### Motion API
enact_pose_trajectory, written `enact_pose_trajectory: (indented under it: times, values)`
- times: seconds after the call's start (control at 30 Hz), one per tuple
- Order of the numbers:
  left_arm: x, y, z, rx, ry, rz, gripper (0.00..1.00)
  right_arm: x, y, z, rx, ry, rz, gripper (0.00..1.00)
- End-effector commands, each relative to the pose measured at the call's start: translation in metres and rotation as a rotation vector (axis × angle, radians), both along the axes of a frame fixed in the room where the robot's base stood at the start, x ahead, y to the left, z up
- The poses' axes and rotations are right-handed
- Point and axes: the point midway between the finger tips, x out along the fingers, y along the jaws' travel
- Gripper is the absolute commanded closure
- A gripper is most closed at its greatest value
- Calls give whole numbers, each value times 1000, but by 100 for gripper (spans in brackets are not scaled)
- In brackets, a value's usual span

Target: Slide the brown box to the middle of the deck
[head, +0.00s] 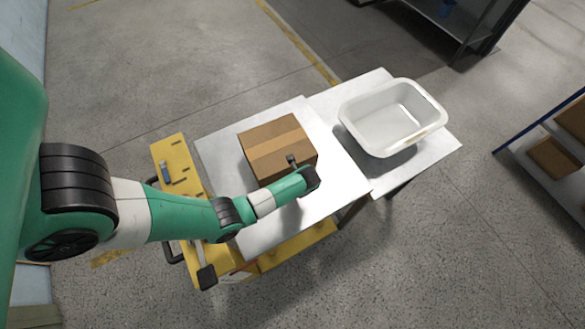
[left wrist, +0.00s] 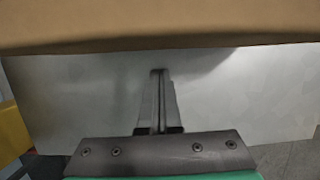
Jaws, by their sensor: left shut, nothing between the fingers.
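The brown box (head: 278,146), with a lighter tape band, sits on the pale deck (head: 335,178) of a yellow cart, left of the deck's middle line toward its far side. My left gripper (head: 291,160) is shut and empty at the box's near right side. In the left wrist view the shut fingers (left wrist: 160,74) point toward the box (left wrist: 150,22), which fills the top of the picture. The fingertips appear just short of its lower edge; I cannot tell whether they touch it. My forearm covers part of the deck's near side. My right gripper is not in view.
A white basin (head: 368,143) stands on an adjoining pale surface (head: 440,146) to the right. The cart's yellow end (head: 168,152) is on the left. Shelves (head: 550,128) with boxes stand at the far right. Bare deck lies right of the box.

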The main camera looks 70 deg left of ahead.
Motion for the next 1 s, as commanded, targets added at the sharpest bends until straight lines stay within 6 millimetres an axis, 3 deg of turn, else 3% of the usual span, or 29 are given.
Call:
enact_pose_trajectory:
  times: [0.07, 0.2, 0.43, 1.0]
  values:
    - [1, -13, 4, -1, 3, -1, 100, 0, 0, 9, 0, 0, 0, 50]
    - [5, -22, 45, 1, -5, 2, 100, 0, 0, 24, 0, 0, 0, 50]
    - [7, -35, 87, 0, -1, 3, 100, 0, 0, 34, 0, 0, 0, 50]
    - [7, -39, 100, 0, 1, 1, 100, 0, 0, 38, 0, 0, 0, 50]
